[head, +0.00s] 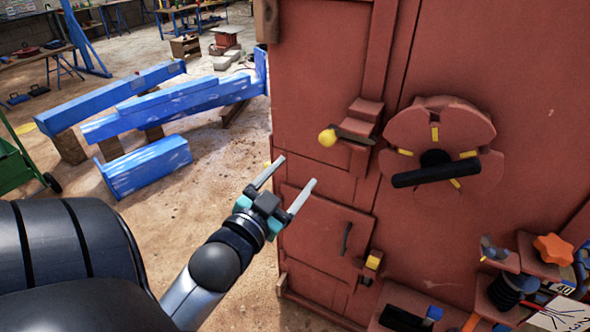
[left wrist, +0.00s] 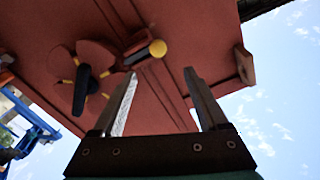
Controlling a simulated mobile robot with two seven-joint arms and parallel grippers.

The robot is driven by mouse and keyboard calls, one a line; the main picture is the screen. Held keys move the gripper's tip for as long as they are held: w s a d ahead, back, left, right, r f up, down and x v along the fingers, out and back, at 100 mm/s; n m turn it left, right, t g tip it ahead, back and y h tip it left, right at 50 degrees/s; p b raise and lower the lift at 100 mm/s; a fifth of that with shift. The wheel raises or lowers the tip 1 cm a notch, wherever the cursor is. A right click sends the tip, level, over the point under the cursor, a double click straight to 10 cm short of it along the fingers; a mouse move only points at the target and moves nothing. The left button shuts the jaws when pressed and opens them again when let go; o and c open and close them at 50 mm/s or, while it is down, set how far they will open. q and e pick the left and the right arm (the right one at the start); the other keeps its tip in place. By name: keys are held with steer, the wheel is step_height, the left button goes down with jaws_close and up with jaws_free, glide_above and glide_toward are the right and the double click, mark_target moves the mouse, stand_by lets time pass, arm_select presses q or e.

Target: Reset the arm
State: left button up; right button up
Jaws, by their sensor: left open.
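My left gripper (head: 288,187) is open and empty in the head view, in front of the lower left part of the red jaw crusher (head: 445,240). Its two fingers point up and are spread apart. In the left wrist view the open fingers (left wrist: 160,95) reach up with nothing between them, and the red crusher panel (left wrist: 165,110) lies beyond. A yellow-knobbed lever (head: 328,137) is above and right of the gripper; its yellow ball also shows in the left wrist view (left wrist: 157,48). My right gripper is not in view.
The crusher carries a round handwheel (head: 440,130) with a black handle, a small lower door (head: 322,240) and an orange star knob (head: 553,249). Blue beams (head: 150,105) on wooden blocks lie on the floor at left. Bare floor lies between them and the crusher.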

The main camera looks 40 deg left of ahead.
arm_select(q)
steer(key=s+d+f+g+h+b, duration=0.1)
steer(key=s+d+f+g+b, duration=0.15)
steer(key=f, duration=1.15)
steer(key=s+d+f+g+h+b, duration=0.1)
steer(key=d+f+g+b, duration=0.15)
steer(key=f, duration=1.25)
steer(key=s+d+f+g+h+b, duration=0.1)
steer(key=s+d+f+g+b, duration=0.15)
steer(key=f, duration=1.15)
steer(key=s+d+f+g+b, duration=0.2)
steer(key=s+f+g, duration=0.1)
steer(key=s+f, duration=0.5)
steer(key=s+d+f+g+h+b, duration=0.1)
steer(key=s+d+f+g+b, duration=0.1)
steer(key=s+f, duration=0.7)
steer(key=s+d+f+g+b, duration=0.2)
steer(key=s+f+g+b, duration=0.1)
steer(key=s+f, duration=0.5)
steer(key=shift+s+f+m+g, duration=0.2)
steer(key=shift+s+m+g, duration=0.1)
steer(key=shift+s+g, duration=0.15)
